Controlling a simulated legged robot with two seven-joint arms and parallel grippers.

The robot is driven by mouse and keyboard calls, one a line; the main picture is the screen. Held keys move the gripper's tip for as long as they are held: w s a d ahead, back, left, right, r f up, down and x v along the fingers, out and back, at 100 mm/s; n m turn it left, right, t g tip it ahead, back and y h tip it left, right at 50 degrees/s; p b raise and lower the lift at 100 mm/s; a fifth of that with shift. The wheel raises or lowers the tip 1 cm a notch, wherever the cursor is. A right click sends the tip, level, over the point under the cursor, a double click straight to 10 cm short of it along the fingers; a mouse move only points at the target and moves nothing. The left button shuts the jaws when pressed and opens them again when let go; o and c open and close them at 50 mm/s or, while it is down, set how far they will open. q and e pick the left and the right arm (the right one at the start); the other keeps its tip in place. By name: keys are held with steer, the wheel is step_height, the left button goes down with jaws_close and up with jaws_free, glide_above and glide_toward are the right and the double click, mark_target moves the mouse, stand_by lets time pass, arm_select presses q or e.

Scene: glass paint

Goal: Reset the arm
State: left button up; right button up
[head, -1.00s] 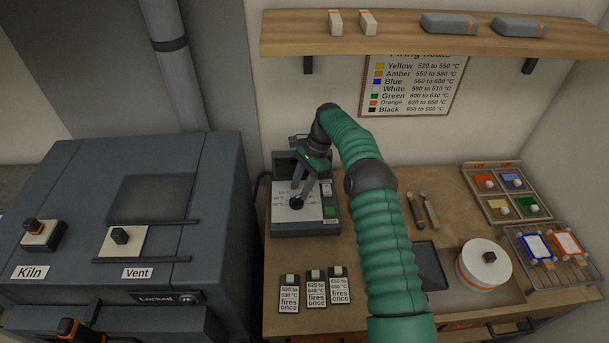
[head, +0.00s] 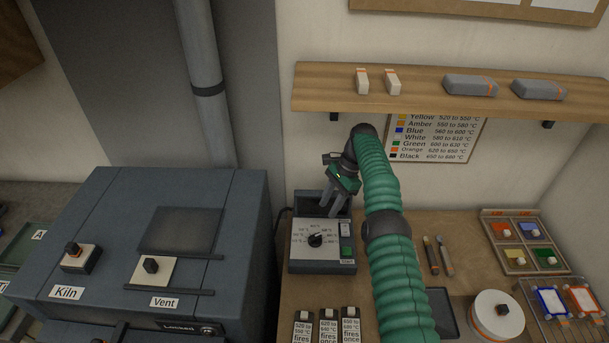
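My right arm comes up from the bottom of the head view, in a green ribbed sleeve. Its gripper (head: 333,205) is above the back of the grey controller box (head: 322,265), apart from the dial. The two fingers point down; whether they are parted or closed is hard to make out, and I see nothing held. The black dial (head: 315,240) on the white face of the box is uncovered, with temperature marks around it. My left gripper is not in view.
The kiln (head: 140,245) fills the left, with knobs on top. A wooden shelf (head: 450,90) with small blocks hangs above the arm. Paint tray (head: 525,243), rack (head: 560,305) and round white turntable (head: 497,314) stand right. Tags (head: 327,328) lie in front.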

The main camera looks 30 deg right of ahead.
steer(key=s+a+n+h+b, duration=0.25)
steer(key=a+n+b, duration=0.4)
steer(key=a, duration=0.75)
steer(key=s+a+f+n+t, duration=0.1)
steer(key=s+a+n, duration=0.1)
steer(key=s+n, duration=0.2)
steer(key=s+a+f+n+h+b, duration=0.1)
steer(key=s+a+f+n, duration=0.1)
steer(key=s, duration=0.9)
steer(key=s+a+f+n+t+h+b, duration=0.1)
steer(key=s+a+n, duration=0.3)
steer(key=s, duration=0.4)
steer(key=shift+f+n+t, duration=0.3)
steer(key=shift+f+n, duration=0.45)
steer(key=shift+n, duration=0.1)
steer(key=shift+w, duration=0.1)
